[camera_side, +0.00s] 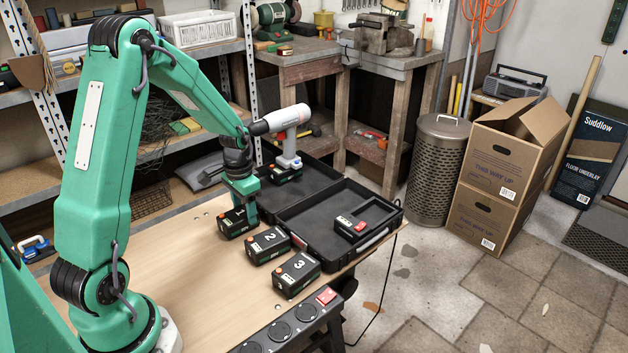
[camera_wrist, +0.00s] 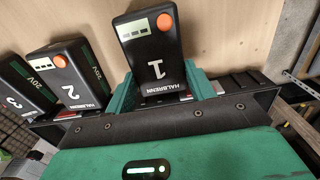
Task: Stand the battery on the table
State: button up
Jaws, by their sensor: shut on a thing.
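The battery marked 1 (camera_side: 232,225) is black with an orange button, at the back end of a row of batteries on the wooden table (camera_side: 190,260). My gripper (camera_side: 243,208) comes down over it from above and hides part of it in the side view. In the wrist view the battery (camera_wrist: 150,45) shows its face with the number 1 between my two green fingers (camera_wrist: 168,88), which are shut on it. I cannot tell whether its underside touches the table.
Battery 2 (camera_side: 268,245) and battery 3 (camera_side: 297,274) lie close by in the row. An open black case (camera_side: 385,222) holds a charger-like block (camera_side: 352,227). A white drill (camera_side: 285,130) stands behind. A power strip (camera_side: 290,330) lies at the front edge. The table's left part is clear.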

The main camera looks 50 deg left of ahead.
aim_at(245, 211)
jog(key=o, duration=1.3)
jog(key=shift+f, duration=0.15)
notch_tip(245, 211, up, 12)
jog(key=shift+d+r, duration=0.1)
jog(key=shift+r, duration=0.1)
dwell(0.3)
jog(key=s+d+r+t, duration=0.2)
jog(key=s+d+r, duration=0.3)
jog(key=s+d, duration=0.2)
jog(key=s+d+r+t, duration=0.3)
jog(key=s+d+r, duration=0.2)
jog(key=d, duration=0.5)
jog(key=shift+s+d+t, duration=0.3)
jog(key=shift+s+d, duration=0.1)
jog(key=shift+s, duration=0.5)
